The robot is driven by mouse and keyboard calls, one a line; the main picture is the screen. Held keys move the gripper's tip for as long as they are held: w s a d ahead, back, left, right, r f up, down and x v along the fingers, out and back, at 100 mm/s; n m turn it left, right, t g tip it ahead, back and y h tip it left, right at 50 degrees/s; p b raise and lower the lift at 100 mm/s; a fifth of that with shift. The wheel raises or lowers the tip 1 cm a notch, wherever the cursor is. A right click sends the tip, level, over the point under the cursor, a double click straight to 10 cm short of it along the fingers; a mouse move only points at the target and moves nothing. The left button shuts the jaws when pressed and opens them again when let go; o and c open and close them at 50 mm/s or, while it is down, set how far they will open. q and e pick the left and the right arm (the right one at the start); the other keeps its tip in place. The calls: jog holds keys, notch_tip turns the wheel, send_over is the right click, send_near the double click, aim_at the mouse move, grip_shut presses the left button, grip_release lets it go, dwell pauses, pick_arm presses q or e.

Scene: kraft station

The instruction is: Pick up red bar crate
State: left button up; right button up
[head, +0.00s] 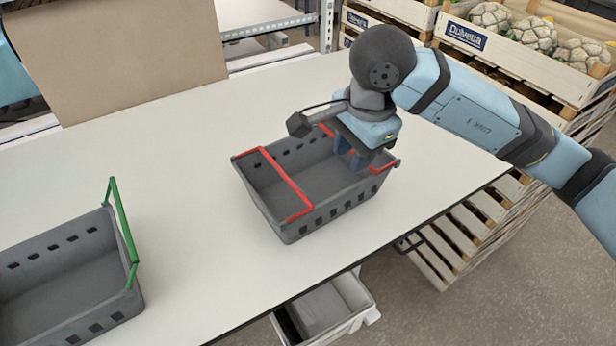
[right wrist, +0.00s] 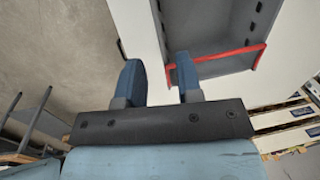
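The red bar crate (head: 292,230) is a grey, slotted, empty basket standing upright on the white table. One red bar (head: 285,182) crosses its left part; another runs along its right end, partly hidden by my right gripper. My right gripper (head: 352,153) points down at that right end, fingers apart and nothing seen between them. In the right wrist view my open fingers (right wrist: 160,80) sit left of the crate (right wrist: 210,25), and the right finger overlaps the end of a red bar (right wrist: 228,54). I cannot tell whether they touch. My left gripper is out of view.
A grey crate with a green bar (head: 122,228) stands at the table's left front. The white table (head: 190,200) is clear between the crates. A cardboard box (head: 120,50) stands behind. Wooden crates with cauliflower (head: 520,45) are at back right. A pale bin (head: 352,290) is below the front edge.

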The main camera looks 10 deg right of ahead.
aim_at(342, 196)
jog(key=f, duration=0.4)
jog(key=w+f+p, duration=0.1)
jog(key=f, duration=0.4)
jog(key=f+p, duration=0.1)
jog(key=f, duration=0.3)
jog(key=shift+w+a+f, duration=0.15)
jog(key=shift+w+a, duration=0.05)
jog(key=shift+w, duration=0.1)
grip_shut()
